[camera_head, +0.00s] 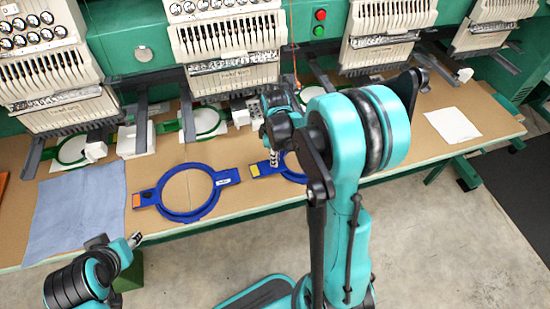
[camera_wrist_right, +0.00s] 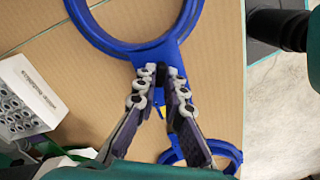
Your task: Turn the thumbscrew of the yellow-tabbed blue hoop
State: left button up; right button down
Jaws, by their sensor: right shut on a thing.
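The yellow-tabbed blue hoop (camera_head: 262,168) lies flat on the tan table, right of a second blue hoop. Its yellow tab shows at its left end, and my right arm covers much of its ring. In the right wrist view its ring (camera_wrist_right: 100,38) fills the top. My right gripper (camera_wrist_right: 160,80) has its fingers either side of the hoop's neck and is shut on the part there. The thumbscrew is hidden between the fingers. In the head view the right gripper (camera_head: 275,158) is above the hoop's tab end. My left gripper (camera_head: 135,240) hangs near the table's front edge, its jaw unclear.
The orange-tabbed blue hoop (camera_head: 218,181) lies to the left, beside a blue cloth (camera_head: 75,212). Embroidery heads (camera_head: 222,50) and green hoops (camera_head: 205,122) stand behind. A white sheet (camera_head: 452,125) lies at the right, with bare table around it.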

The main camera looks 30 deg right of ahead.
jog(key=c, duration=1.6)
grip_release()
notch_tip(320, 180, up, 12)
jog(key=s+a+r+m+t, duration=0.1)
jog(key=s+a+m+t, duration=0.6)
jog(key=s+a+m, duration=0.2)
jog(key=s+a, duration=0.2)
jog(key=shift+s+r, duration=0.15)
jog(key=shift+s, duration=0.2)
